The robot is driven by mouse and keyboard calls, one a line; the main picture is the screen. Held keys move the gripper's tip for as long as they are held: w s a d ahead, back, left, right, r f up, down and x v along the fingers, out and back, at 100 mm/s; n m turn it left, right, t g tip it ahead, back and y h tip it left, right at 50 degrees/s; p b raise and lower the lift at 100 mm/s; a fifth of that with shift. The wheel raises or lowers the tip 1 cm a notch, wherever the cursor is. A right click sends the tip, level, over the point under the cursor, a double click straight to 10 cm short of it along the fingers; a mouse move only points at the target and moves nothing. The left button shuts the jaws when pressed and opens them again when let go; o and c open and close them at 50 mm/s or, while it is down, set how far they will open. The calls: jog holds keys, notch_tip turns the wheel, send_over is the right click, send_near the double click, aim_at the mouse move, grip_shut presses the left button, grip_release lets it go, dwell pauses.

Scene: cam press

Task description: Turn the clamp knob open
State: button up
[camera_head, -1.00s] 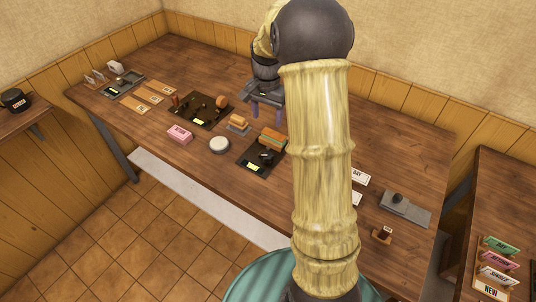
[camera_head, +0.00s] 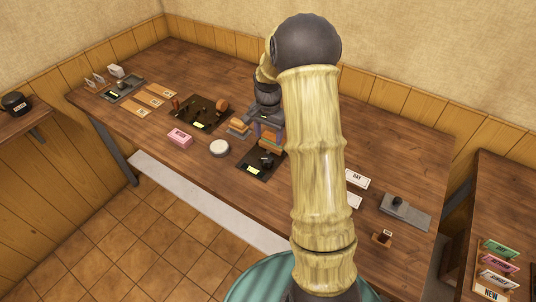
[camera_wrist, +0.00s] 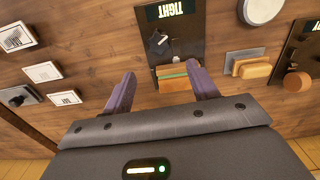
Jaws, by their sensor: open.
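The dark clamp board (camera_head: 247,165) lies on the table at the middle, with a small black knob (camera_head: 267,161) on it. In the wrist view the black knob (camera_wrist: 160,43) shows near the label (camera_wrist: 171,9), which reads TIGHT upside down. An orange and green layered stack (camera_head: 270,146) sits at the board's back end; in the wrist view the stack (camera_wrist: 175,76) shows between my fingertips. My gripper (camera_head: 269,134) hangs above that back end, open and empty, with its purple fingers (camera_wrist: 160,84) spread. It appears apart from the knob.
A second dark board (camera_head: 185,113) with small parts lies to the left. A white round disc (camera_head: 219,148), a pink block (camera_head: 179,138) and a tan block on a grey base (camera_head: 238,127) stand near. White cards and a grey plate (camera_head: 405,212) lie right.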

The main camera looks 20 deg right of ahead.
aim_at(268, 157)
notch_tip(268, 157, down, 10)
jog(key=shift+f+p, duration=0.1)
jog(key=shift+p, duration=0.35)
jog(key=shift+s, duration=0.1)
jog(key=c, duration=1)
